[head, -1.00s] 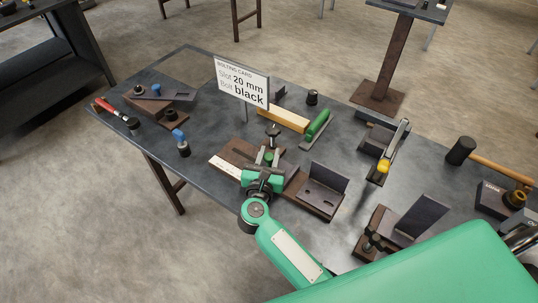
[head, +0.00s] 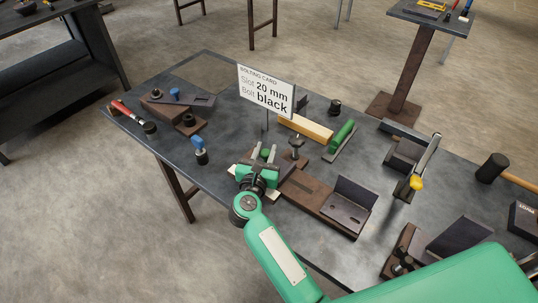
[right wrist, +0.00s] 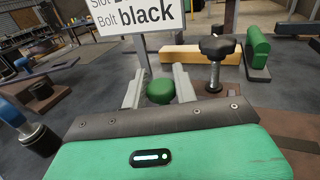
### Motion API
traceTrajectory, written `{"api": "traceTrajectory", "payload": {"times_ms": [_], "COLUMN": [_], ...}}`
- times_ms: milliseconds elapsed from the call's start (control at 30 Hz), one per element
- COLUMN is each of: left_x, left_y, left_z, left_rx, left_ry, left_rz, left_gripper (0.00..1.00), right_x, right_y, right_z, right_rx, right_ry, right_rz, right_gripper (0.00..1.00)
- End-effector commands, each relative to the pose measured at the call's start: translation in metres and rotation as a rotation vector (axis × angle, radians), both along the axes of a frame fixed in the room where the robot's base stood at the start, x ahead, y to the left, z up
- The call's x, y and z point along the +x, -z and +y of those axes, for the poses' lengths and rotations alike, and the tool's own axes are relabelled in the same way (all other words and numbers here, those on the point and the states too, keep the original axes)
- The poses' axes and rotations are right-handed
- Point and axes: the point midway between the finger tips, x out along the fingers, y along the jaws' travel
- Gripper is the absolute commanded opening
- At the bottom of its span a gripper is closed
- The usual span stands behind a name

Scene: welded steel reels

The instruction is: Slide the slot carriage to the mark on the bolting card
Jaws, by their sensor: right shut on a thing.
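The bolting card (head: 266,90) stands on a post on the dark bench; it reads "Slot 20 mm" and "Bolt black". It also shows in the right wrist view (right wrist: 140,14). In front of it lies the slot fixture, a brown slotted base (head: 312,193) with a pale scale strip, mostly hidden by my gripper. My right gripper (head: 266,153) is over the strip's left part, its fingers either side of the slot carriage's green knob (right wrist: 160,92), shut on it. The carriage's body and the scale marks are hidden. A black-knobbed clamp screw (right wrist: 217,62) stands just right of the gripper. My left gripper is not in view.
A dark angle bracket (head: 352,200) sits at the base's right end. A wooden block (head: 306,128) and a green-handled tool (head: 341,137) lie behind. Bare bench shows at the front left.

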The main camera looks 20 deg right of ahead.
Motion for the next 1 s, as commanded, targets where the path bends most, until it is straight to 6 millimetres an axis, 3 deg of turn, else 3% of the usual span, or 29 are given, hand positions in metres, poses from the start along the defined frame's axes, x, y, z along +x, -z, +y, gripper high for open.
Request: {"api": "traceTrajectory", "payload": {"times_ms": [133,167,233,267,733,1000], "left_x": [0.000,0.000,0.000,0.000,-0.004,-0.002], "left_y": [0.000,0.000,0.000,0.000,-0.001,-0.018], "left_z": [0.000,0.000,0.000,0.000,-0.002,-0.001], "left_rx": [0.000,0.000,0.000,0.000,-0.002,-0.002], "left_ry": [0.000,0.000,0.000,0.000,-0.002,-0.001], "left_rz": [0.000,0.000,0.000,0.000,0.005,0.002], "left_gripper": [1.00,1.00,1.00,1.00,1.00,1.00], "right_x": [0.000,-0.001,-0.001,-0.001,-0.003,-0.027], "right_y": [0.001,0.001,0.001,0.001,0.000,-0.002], "right_z": [0.000,0.000,0.000,0.000,-0.002,-0.021], "right_rx": [-0.002,-0.002,-0.002,-0.002,-0.003,-0.007], "right_ry": [-0.001,-0.001,-0.001,-0.001,0.000,0.000], "right_rz": [0.003,0.003,0.003,0.002,0.003,0.004], "right_gripper": [0.00,0.34,0.48,0.50,0.50,0.50]}}
